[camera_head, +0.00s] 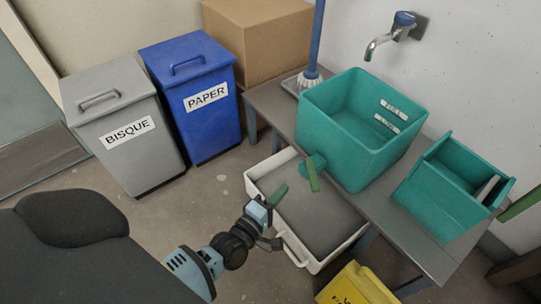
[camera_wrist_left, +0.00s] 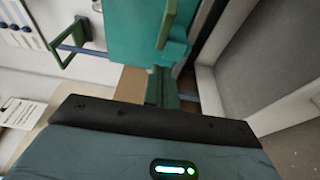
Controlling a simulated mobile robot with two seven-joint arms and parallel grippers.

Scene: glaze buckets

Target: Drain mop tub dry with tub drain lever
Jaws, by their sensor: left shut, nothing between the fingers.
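The teal mop tub (camera_head: 335,129) stands on a grey bench in the head view; its side also shows in the left wrist view (camera_wrist_left: 125,28). A drain spout (camera_head: 313,162) sticks out low on its front left. The green drain lever (camera_head: 313,178) hangs at the spout, pointing down; in the left wrist view the lever (camera_wrist_left: 167,24) is at the top. My left gripper (camera_head: 280,192) is shut and empty, left of the lever and apart from it; its green fingers (camera_wrist_left: 161,88) show in the left wrist view. My right gripper is out of view. The tub's water level is unclear.
A white-rimmed tray (camera_head: 255,188) with a grey inside lies below the spout. A smaller teal bucket (camera_head: 447,190) stands on the bench (camera_head: 385,214). A yellow sign (camera_head: 357,287) stands in front. Grey and blue bins (camera_head: 190,90) stand back left. A tap (camera_head: 380,43) overhangs the tub.

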